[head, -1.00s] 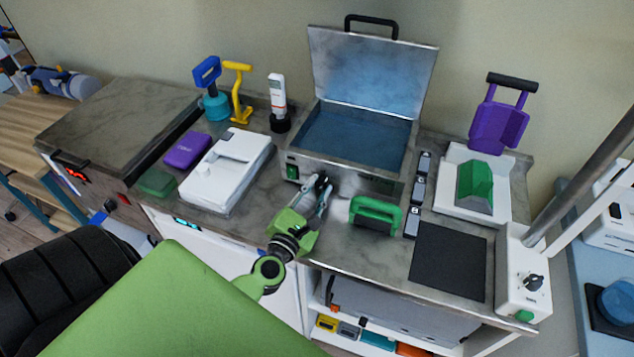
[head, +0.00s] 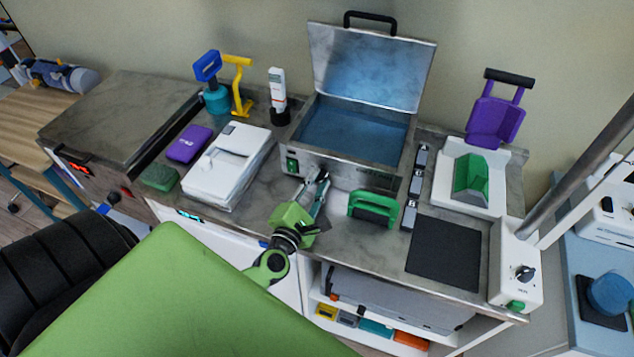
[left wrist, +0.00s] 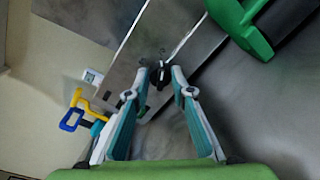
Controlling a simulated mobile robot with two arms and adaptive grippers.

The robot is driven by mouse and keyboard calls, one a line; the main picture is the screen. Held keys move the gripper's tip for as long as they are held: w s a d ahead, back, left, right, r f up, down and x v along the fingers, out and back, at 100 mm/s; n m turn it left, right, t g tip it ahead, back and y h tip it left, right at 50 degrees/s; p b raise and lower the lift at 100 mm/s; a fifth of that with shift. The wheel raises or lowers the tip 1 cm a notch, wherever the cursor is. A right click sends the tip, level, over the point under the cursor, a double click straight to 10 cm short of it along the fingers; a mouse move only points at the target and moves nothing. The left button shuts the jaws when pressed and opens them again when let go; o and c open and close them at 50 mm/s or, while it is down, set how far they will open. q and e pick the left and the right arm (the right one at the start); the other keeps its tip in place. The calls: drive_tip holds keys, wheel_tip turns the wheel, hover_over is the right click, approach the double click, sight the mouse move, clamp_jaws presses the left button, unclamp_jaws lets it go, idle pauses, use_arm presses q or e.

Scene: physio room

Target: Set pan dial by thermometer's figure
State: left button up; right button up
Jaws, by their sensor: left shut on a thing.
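The metal pan (head: 300,147) stands open at the back of the counter, its lid (head: 370,68) raised, with bluish liquid inside. A green switch is on its front panel. My left gripper (head: 318,178) is at that front panel. In the left wrist view its fingers (left wrist: 161,80) are shut on the small black dial (left wrist: 160,76), which has marks around it too small to read. The thermometer (head: 277,90), white with a red part, stands upright in a black holder left of the pan. Its figure is not legible. My right gripper is out of view.
A green-handled block (head: 374,208) stands just right of my left gripper. A white device (head: 228,165) and a purple case (head: 189,144) lie to the left. A dark mat (head: 445,250) lies bare at the right.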

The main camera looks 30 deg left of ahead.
use_arm(q)
drive_tip(key=o, duration=1.1)
drive_tip(key=v, duration=1.2)
drive_tip(key=shift+s, duration=0.1)
